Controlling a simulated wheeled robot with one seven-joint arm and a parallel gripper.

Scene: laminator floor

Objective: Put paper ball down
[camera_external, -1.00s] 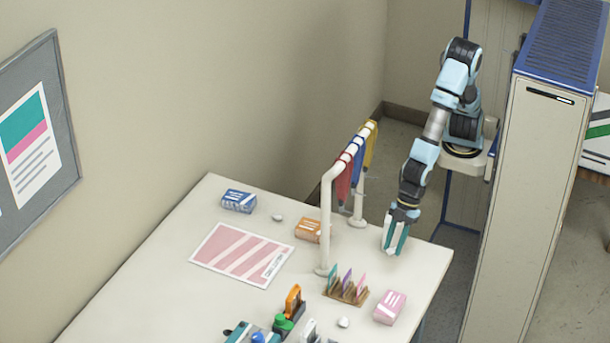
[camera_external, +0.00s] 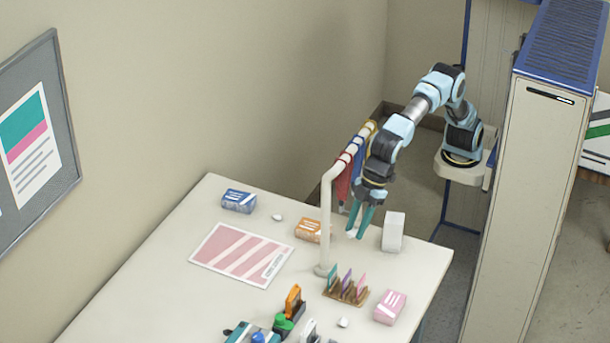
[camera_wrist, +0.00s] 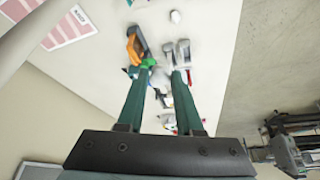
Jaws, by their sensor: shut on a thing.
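My gripper (camera_external: 356,231) points down over the right part of the white table, beside the white rail. Its green fingers are shut on a small white paper ball (camera_external: 351,234), which shows at the fingertips. In the wrist view my gripper (camera_wrist: 160,72) has a pale, blurred paper ball (camera_wrist: 160,78) between its fingers. I cannot tell for sure how far the ball is above the table (camera_external: 160,290). One loose paper ball (camera_external: 277,217) lies near the blue box, and another paper ball (camera_external: 343,322) lies near the pink box.
A white box (camera_external: 394,228) stands just right of my gripper. The white rail (camera_external: 326,215) with hanging coloured items is close on the left. An orange box (camera_external: 308,230), a card rack (camera_external: 345,290), a pink box (camera_external: 390,307) and a striped sheet (camera_external: 240,253) surround some bare table.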

